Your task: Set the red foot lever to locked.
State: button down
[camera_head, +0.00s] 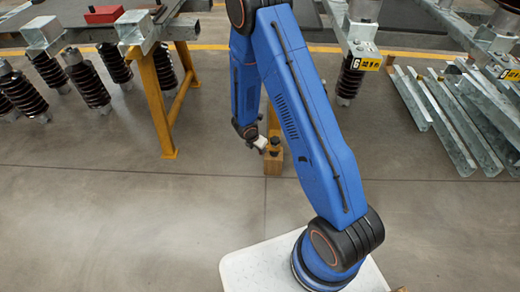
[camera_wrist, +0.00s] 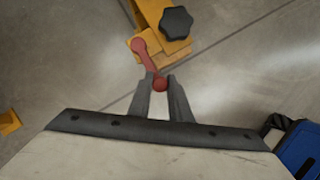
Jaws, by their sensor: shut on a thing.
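The red foot lever (camera_wrist: 147,58) shows in the wrist view, running from a round pivot on a yellow-orange block down to a round red knob. My gripper (camera_wrist: 161,86) has its two grey fingers closed around that knob. In the head view my gripper (camera_head: 262,143) is low near the floor beside the yellow block (camera_head: 273,162), and the lever is too small to make out there. A black star-shaped knob (camera_wrist: 176,22) sits on the yellow piece, right of the lever. I cannot read any lock marking.
Galvanised profiles (camera_head: 440,115) lie at the right. The floor in front is clear.

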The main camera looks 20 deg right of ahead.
jog(key=shift+d+n, duration=0.2)
jog(key=shift+n, duration=0.1)
jog(key=c, duration=1.6)
grip_release()
jog(key=shift+r, duration=0.1)
jog(key=v, duration=1.7)
jog(key=shift+s+d+r, duration=0.1)
jog(key=shift+d+r, duration=0.05)
